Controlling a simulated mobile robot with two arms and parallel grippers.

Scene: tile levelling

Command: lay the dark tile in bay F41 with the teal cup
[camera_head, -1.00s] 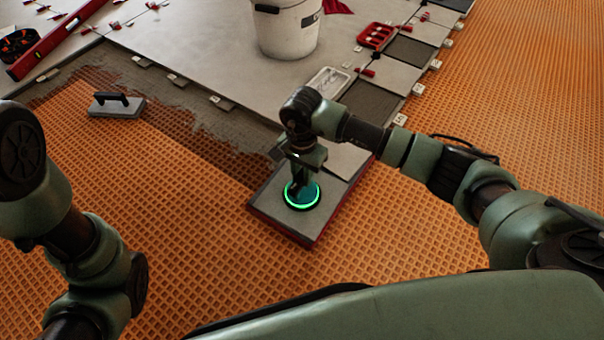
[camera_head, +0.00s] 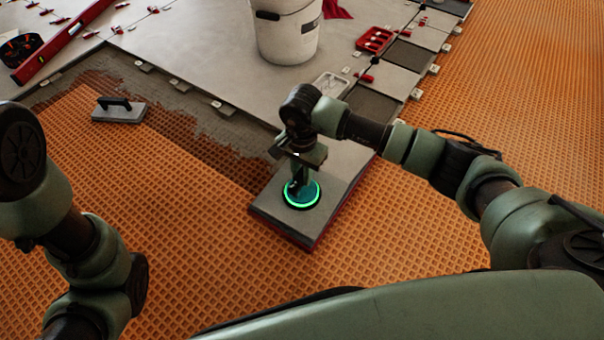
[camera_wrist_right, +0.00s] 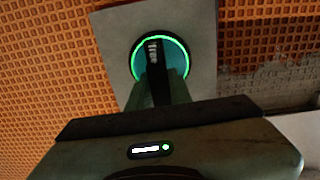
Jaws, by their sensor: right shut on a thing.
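The teal cup (camera_head: 301,195) has a glowing green ring and sits flat on a grey tile (camera_head: 318,216). My right gripper (camera_head: 301,178) is shut on the cup's handle from above. The right wrist view shows the cup (camera_wrist_right: 142,64) against the tile (camera_wrist_right: 112,52), with the gripper's fingers (camera_wrist_right: 166,88) around the dark handle. The tile seems slightly above a red-edged holder (camera_head: 327,228), mostly hidden beneath it. Dark tiles or bays (camera_head: 372,104) lie in the row at the back right. Bay labels are too small to read. My left gripper is out of view.
A white bucket (camera_head: 287,35) stands on the laid grey floor (camera_head: 190,45). A trowel or float (camera_head: 118,109) lies on the orange mat (camera_head: 150,190). A clear tray (camera_head: 330,86), a red tray (camera_head: 374,40) and a red level (camera_head: 62,43) lie farther back. Levelling clips line the edges.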

